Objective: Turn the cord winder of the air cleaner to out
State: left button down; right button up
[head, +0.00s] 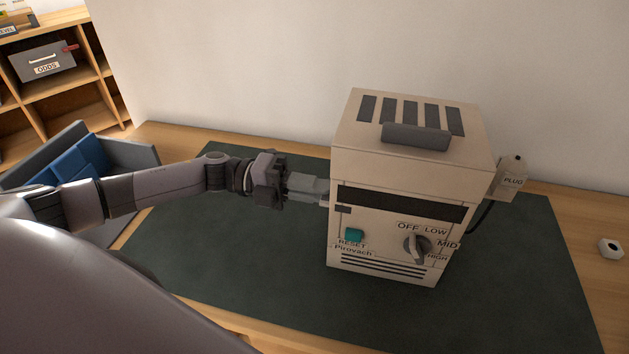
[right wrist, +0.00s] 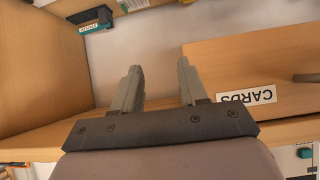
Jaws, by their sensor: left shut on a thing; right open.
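The air cleaner (head: 385,180) is a beige box standing on a dark green mat. Its front has a teal RESET button (head: 354,235) and a grey knob (head: 413,245) with OFF, LOW, MID and HIGH marks. My left gripper (head: 318,190) is at the cleaner's left side, shut on a small part there, seemingly the cord winder. That part is mostly hidden by the fingers, and its setting cannot be read. My right gripper (right wrist: 160,88) is open and empty in the right wrist view, in front of wooden shelving, away from the cleaner.
A PLUG box (head: 513,178) with a dark cord is at the cleaner's right. A small white object (head: 610,248) lies at the table's right. A grey bin (head: 135,154) with blue contents is at left. A CARDS drawer (right wrist: 290,85) is near my right gripper.

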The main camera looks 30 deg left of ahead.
pick_arm(q)
jog(key=shift+w+a+r+n+p, duration=0.1)
jog(key=shift+n+p, duration=2.05)
jog(key=shift+n, duration=2.45)
jog(key=shift+w+r+n+p, duration=0.1)
jog(key=shift+n+p, duration=2.05)
jog(key=shift+n, duration=2.45)
jog(key=c, duration=1.2)
grip_release()
jog(key=shift+f, duration=0.1)
jog(key=shift+o, duration=0.2)
jog(key=b+v, duration=0.2)
jog(key=v, duration=0.5)
jog(key=shift+s, duration=0.15)
